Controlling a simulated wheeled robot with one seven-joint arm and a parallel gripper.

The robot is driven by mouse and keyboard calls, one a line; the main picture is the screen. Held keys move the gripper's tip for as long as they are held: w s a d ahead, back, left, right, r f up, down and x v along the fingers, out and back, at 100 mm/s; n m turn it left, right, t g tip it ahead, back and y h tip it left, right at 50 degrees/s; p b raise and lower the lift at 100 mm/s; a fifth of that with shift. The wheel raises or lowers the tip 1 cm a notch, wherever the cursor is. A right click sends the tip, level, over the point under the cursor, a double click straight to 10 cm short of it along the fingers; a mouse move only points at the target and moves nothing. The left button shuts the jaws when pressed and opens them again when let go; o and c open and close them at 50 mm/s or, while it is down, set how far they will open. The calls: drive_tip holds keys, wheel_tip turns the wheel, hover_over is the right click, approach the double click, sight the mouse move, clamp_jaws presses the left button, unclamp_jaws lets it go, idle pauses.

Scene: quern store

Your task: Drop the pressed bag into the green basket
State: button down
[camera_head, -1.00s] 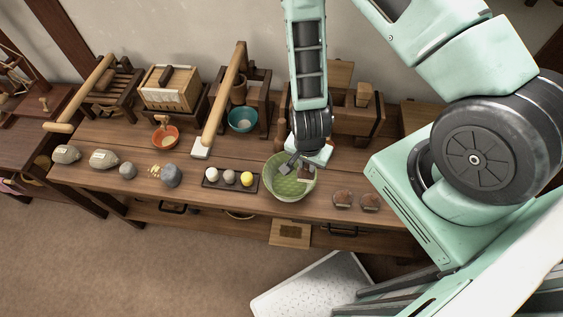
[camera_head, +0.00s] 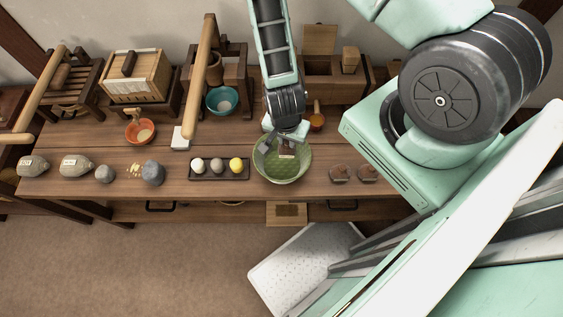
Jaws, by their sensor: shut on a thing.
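The green basket (camera_head: 283,179) is a round, open bowl shape near the front edge of the table, right of centre. My gripper (camera_head: 278,147) points down over the basket's back half, with its fingertips inside the rim outline. It is shut on a small dark brown thing with a paler patch, which I take for the pressed bag (camera_head: 287,153). The bag appears over the basket's inside. Its outline is small and partly covered by the fingers, and I cannot tell whether it touches the basket.
A dark tray (camera_head: 194,177) with three balls stands left of the basket. Two brown lumps (camera_head: 339,173) (camera_head: 367,172) lie to its right. A teal bowl (camera_head: 222,101), a long wooden handle (camera_head: 200,80) and wooden presses stand behind. Grey labelled sacks (camera_head: 77,166) lie far left.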

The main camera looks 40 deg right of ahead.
drive_tip(key=shift+f, duration=0.25)
drive_tip(key=c, duration=1.2)
unclamp_jaws()
drive_tip(key=shift+c, duration=0.2)
drive_tip(key=shift+a+r, duration=0.1)
drive_tip(key=shift+r, duration=0.55)
wheel_tip(320, 180, up, 16)
drive_tip(key=s+a+p, duration=0.1)
drive_tip(key=p, duration=0.9)
drive_tip(key=shift+a, duration=0.3)
